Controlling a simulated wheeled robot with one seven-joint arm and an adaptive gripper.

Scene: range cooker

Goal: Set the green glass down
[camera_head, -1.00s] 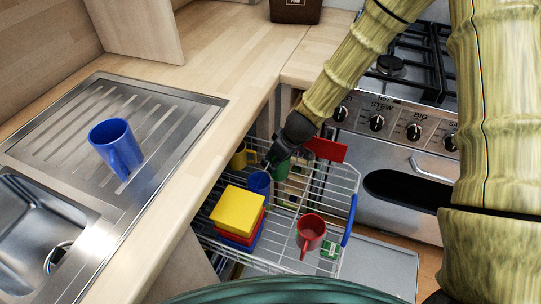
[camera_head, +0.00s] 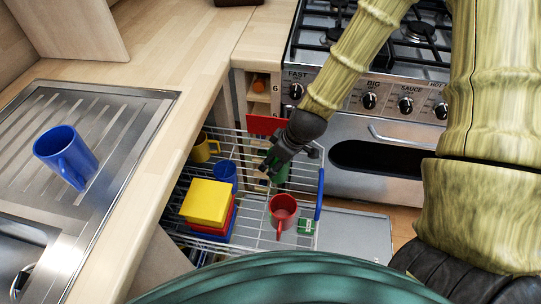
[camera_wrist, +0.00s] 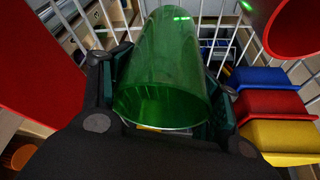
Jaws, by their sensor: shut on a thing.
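The green glass (camera_wrist: 165,65) is between the two fingers of my gripper (camera_wrist: 165,110) in the wrist view, with the white wire rack behind it. In the head view my gripper (camera_head: 275,165) is over the back right part of the pulled-out wire rack (camera_head: 255,225), shut on the green glass (camera_head: 281,174). The gripper hides part of the glass there. I cannot tell whether the glass touches the rack floor.
In the rack are a red mug (camera_head: 283,210), stacked boxes with a yellow one (camera_head: 206,202) on top, a blue cup (camera_head: 226,174) and a yellow mug (camera_head: 203,149). A red board (camera_head: 264,125) stands behind.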

